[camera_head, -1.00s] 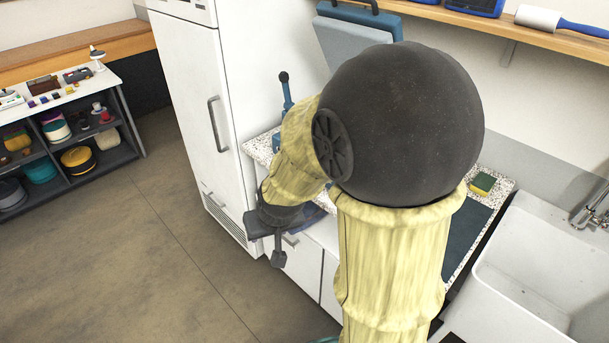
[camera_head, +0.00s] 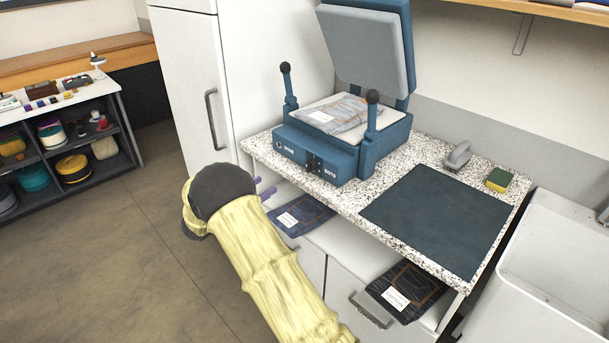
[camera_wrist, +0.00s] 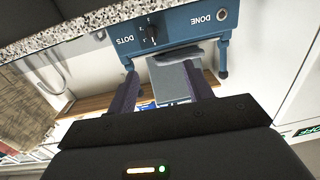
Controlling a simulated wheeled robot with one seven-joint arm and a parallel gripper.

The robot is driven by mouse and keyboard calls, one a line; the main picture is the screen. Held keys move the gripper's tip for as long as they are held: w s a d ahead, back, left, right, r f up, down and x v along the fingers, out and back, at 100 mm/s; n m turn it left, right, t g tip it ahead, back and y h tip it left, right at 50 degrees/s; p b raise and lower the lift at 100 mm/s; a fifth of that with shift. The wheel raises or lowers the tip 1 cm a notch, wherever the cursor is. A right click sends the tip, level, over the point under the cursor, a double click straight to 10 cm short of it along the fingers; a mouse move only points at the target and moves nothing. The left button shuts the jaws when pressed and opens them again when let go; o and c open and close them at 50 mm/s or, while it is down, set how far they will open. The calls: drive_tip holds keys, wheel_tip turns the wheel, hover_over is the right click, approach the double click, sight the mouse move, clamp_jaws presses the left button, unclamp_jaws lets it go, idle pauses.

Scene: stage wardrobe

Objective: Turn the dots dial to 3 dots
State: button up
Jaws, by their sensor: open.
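The blue press (camera_head: 345,170) stands on the speckled counter with its padded lid (camera_head: 362,50) raised and folded fabric (camera_head: 335,113) on its bed. The dots dial (camera_head: 313,162) is a small dark knob on its front panel, beside the DOTS label. In the wrist view the dial (camera_wrist: 152,34) shows upside down, with a pale pointer mark; I cannot read its setting. My gripper (camera_head: 265,188) is in front of and below the panel, apart from the dial. In the wrist view my gripper (camera_wrist: 162,74) has its purple fingers spread with nothing between them.
A DONE button (camera_head: 278,146) sits left of the dial. Two upright blue handles with black knobs flank the press. A dark mat (camera_head: 440,220), a grey handled tool (camera_head: 458,155) and a sponge (camera_head: 498,179) lie on the counter (camera_head: 425,150). Folded fabrics lie below.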

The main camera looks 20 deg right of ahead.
sight(307, 165)
drive_tip(key=shift+s+d+f, duration=0.1)
drive_tip(key=shift+s+f, duration=0.1)
drive_tip(key=shift+s, duration=0.25)
drive_tip(key=x, duration=0.8)
drive_tip(key=p+x, duration=0.1)
drive_tip(key=x, duration=0.8)
drive_tip(key=shift+s+d+r, duration=0.1)
drive_tip(key=shift+s+d, duration=0.05)
drive_tip(key=shift+d, duration=0.15)
drive_tip(key=shift+m, duration=0.3)
drive_tip(key=c, duration=1)
